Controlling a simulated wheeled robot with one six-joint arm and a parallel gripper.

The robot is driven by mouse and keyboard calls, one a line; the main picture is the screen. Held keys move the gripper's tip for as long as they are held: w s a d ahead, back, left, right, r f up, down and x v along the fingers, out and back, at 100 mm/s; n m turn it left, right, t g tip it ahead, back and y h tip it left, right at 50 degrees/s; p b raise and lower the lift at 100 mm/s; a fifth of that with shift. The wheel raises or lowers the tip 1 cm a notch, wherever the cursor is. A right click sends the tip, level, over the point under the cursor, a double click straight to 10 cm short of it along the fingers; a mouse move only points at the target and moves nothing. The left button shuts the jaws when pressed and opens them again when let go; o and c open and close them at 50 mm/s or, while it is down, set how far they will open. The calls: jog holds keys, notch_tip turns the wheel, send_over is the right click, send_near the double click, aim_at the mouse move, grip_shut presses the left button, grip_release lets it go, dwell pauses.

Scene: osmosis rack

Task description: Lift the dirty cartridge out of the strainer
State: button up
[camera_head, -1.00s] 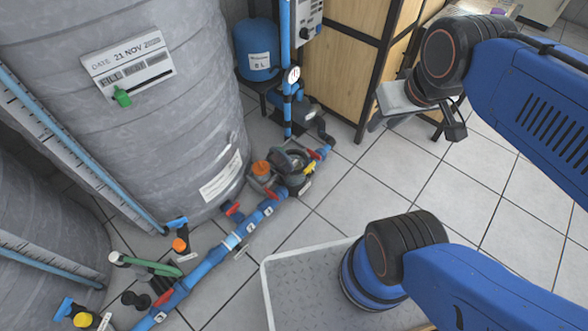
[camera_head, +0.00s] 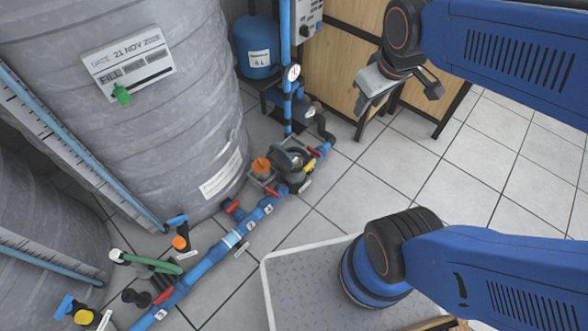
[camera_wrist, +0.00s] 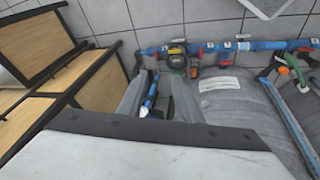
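The strainer (camera_head: 292,163) is a dark, round fitting on the blue pipe line near the foot of the large grey tank. In the wrist view the strainer (camera_wrist: 178,60) is small, at the top centre. I cannot make out the dirty cartridge; the strainer's inside is too small and dark to tell. My gripper (camera_head: 370,103) hangs to the upper right of the strainer in the head view, well apart from it. In the wrist view my gripper (camera_wrist: 156,84) shows two grey fingers spread apart, with nothing held between them.
The blue pipe (camera_head: 200,268) runs along the floor with red-handled valves. The grey tank (camera_head: 150,120) stands close behind the strainer. A vertical blue pipe with a gauge (camera_head: 293,72) and a wooden cabinet (camera_head: 345,65) stand behind.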

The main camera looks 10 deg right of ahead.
jog(key=w+a+f+n+g, duration=0.1)
jog(key=w+f+n, duration=0.2)
jog(key=w, duration=0.2)
jog(key=w+a+f+n, duration=0.2)
jog(key=w+f+n, duration=0.1)
jog(key=w, duration=0.3)
jog(key=n+g+h, duration=0.1)
jog(key=n+g, duration=0.1)
jog(key=n, duration=1.3)
send_over(294, 160)
jog(key=s+a, duration=0.2)
notch_tip(294, 160, down, 30)
jog(key=shift+w+d+f, duration=0.3)
jog(key=shift+f, duration=2.45)
jog(key=shift+w+d+f, duration=0.3)
jog(key=shift+w+f, duration=0.05)
jog(key=shift+f, duration=2.45)
jog(key=shift+w+d+f, duration=0.3)
jog(key=shift+f, duration=2.45)
grip_shut()
